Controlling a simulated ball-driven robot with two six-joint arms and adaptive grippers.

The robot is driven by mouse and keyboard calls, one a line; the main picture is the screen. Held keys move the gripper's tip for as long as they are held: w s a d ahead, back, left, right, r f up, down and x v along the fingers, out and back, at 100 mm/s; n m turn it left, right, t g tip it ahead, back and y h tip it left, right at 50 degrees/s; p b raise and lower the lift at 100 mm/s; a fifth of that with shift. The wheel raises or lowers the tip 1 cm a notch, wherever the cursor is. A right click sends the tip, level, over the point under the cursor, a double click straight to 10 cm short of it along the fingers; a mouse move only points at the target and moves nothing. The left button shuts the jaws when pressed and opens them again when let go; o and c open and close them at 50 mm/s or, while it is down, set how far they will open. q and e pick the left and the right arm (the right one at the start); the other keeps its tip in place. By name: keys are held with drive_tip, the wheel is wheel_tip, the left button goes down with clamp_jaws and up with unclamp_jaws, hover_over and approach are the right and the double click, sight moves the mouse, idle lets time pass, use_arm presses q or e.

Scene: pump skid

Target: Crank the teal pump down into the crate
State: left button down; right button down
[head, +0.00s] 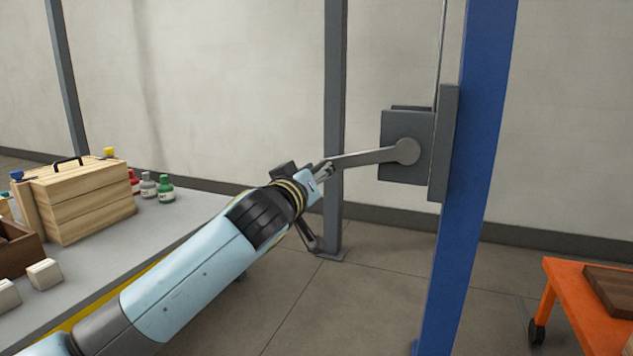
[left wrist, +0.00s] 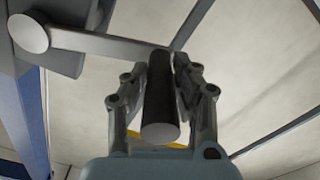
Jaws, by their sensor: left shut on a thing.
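The grey winch box (head: 400,165) is mounted on the left side of a blue post (head: 478,150). Its crank arm (head: 365,157) runs left from a round hub (head: 407,151), sloping slightly down. My left gripper (head: 326,170) is at the outer end of the crank arm. In the left wrist view, the dark cylindrical crank handle (left wrist: 160,95) sits between the fingers of my left gripper (left wrist: 163,85), which are shut on it. The crank arm also shows there (left wrist: 105,43). The teal pump and my right gripper are not in view.
A grey bench (head: 165,222) at left holds a slatted wooden box (head: 85,205), small bottles (head: 165,188) and white blocks (head: 44,273). A thin cable (head: 441,45) rises above the winch. An orange cart (head: 565,300) stands at lower right. Floor below the winch is clear.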

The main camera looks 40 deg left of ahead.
use_arm(q)
drive_tip(key=shift+d+f+n+b, duration=0.1)
drive_tip(key=shift+f+n+b, duration=0.2)
drive_tip(key=shift+f, duration=0.1)
drive_tip(key=shift+r, duration=0.1)
drive_tip(key=c, duration=1)
unclamp_jaws()
drive_tip(key=shift+c, duration=0.2)
drive_tip(key=shift+s, duration=0.1)
drive_tip(key=v, duration=1.1)
drive_tip(key=shift+s+d, duration=0.2)
drive_tip(key=shift+s, duration=0.2)
